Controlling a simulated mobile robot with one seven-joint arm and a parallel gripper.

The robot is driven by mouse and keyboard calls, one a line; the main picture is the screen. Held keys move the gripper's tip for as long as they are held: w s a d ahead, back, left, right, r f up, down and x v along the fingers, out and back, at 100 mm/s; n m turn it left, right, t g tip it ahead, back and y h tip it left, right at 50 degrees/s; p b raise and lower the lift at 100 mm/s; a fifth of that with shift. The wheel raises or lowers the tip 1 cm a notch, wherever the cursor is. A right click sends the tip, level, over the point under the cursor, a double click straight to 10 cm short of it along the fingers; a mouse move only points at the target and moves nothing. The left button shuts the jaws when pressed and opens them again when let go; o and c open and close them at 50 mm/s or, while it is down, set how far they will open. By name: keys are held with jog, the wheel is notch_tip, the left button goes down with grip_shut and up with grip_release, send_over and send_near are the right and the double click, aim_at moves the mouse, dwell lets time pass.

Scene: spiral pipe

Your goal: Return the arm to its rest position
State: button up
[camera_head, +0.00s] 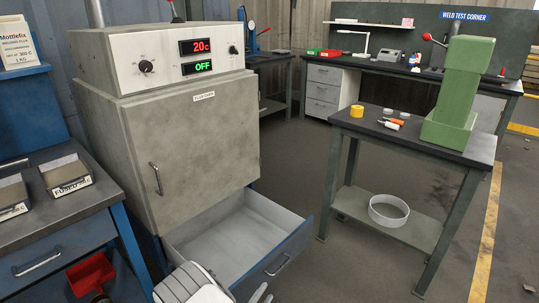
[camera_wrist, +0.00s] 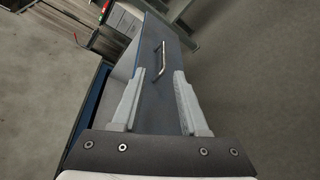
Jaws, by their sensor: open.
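My gripper (camera_wrist: 158,78) is open and empty in the wrist view, its two grey fingers spread apart. The blue-grey front of a pulled-out drawer (camera_wrist: 150,100) shows between and beyond the fingers. The drawer's metal bar handle (camera_wrist: 160,62) lies just past the fingertips and is not gripped. In the head view my arm comes in at the bottom edge, and part of my gripper (camera_head: 260,293) shows close to the drawer front (camera_head: 285,260). Most of the gripper is cut off there.
The open drawer, empty inside (camera_head: 232,240), juts out under the grey oven (camera_head: 195,150), whose door is shut and displays read 20c and OFF. A blue bench (camera_head: 75,225) stands left. A small table (camera_head: 455,150) with a green block (camera_head: 462,90) stands right. Floor between is clear.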

jog(key=w+d+r+m+g+h, duration=0.1)
jog(key=d+r+m+g+h, duration=0.25)
jog(key=r, duration=0.45)
jog(key=w+d+r+m+g+h, duration=0.1)
jog(key=d+r+m+g+h, duration=0.2)
jog(key=r, duration=0.5)
jog(key=s+d+r+m+g+y, duration=0.3)
jog(key=s+d+r+m+g, duration=0.3)
jog(key=d+r, duration=0.55)
jog(key=s+a+r+m+t+y, duration=0.1)
jog(key=s+r+m+t+y, duration=0.3)
jog(key=s+r, duration=0.6)
jog(key=s+a+r+m+y, duration=0.1)
jog(key=s+r+m+y, duration=0.2)
jog(key=s+r+y, duration=0.65)
notch_tip(320, 180, up, 16)
jog(key=s+h+p, duration=0.2)
jog(key=h+p, duration=0.1)
jog(key=p, duration=1.4)
jog(key=shift+s+f+h, duration=0.15)
jog(key=shift+s+h, duration=0.05)
jog(key=shift+h, duration=0.1)
jog(key=shift+a, duration=0.15)
